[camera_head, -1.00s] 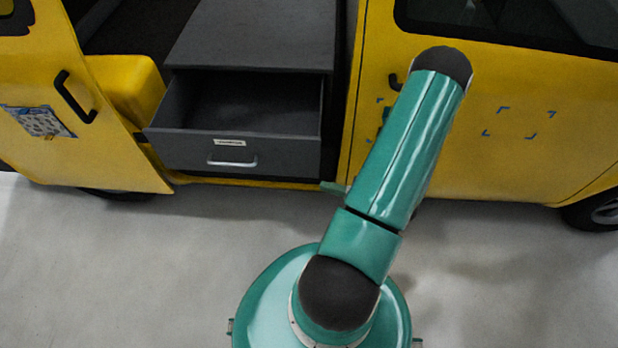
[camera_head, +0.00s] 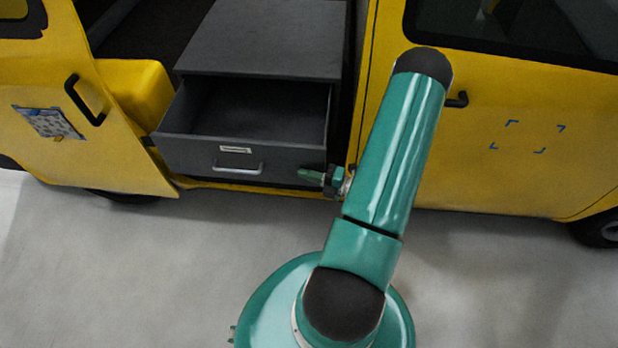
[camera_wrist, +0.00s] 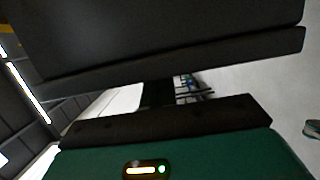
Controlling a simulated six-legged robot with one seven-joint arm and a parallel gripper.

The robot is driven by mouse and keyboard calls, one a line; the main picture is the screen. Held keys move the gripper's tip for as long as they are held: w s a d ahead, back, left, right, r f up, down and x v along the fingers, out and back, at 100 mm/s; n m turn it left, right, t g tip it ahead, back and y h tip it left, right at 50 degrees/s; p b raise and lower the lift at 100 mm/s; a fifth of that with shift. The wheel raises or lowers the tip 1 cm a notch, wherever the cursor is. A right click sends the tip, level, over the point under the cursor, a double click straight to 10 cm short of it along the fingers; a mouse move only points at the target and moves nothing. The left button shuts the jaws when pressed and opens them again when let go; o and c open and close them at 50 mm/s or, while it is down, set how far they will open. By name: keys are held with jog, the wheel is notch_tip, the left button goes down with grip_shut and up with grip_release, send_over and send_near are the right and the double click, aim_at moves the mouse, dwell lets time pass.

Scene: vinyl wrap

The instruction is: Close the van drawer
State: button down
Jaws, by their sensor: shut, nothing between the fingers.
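The grey van drawer (camera_head: 190,147) is pulled open from its cabinet in the van's side opening. Its inside looks empty. A silver handle (camera_head: 237,167) and a small white label (camera_head: 235,150) are on its front. My gripper (camera_head: 310,176), small and green, is shut and empty at the right end of the drawer front, away from the handle. I cannot tell whether it touches the front. In the wrist view a large dark panel (camera_wrist: 160,45), seemingly the drawer, fills the top above my green wrist housing; the fingertips are not clear there.
The yellow van (camera_head: 500,110) stands across the view. Its left door panel (camera_head: 100,150) has a black handle and a picture stuck on it. The grey cabinet top (camera_head: 265,40) is above the drawer. The pale floor (camera_head: 130,270) in front is clear.

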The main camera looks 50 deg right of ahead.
jog(key=w+d, duration=0.3)
jog(key=d, duration=0.2)
jog(key=w+d, duration=0.2)
jog(key=shift+w+d, duration=0.15)
jog(key=shift+w, duration=0.15)
jog(key=shift+s+a, duration=0.4)
jog(key=shift+a, duration=0.15)
jog(key=shift+s+a, duration=0.9)
jog(key=shift+a, duration=0.2)
jog(key=v, duration=1)
jog(key=shift+w, duration=0.15)
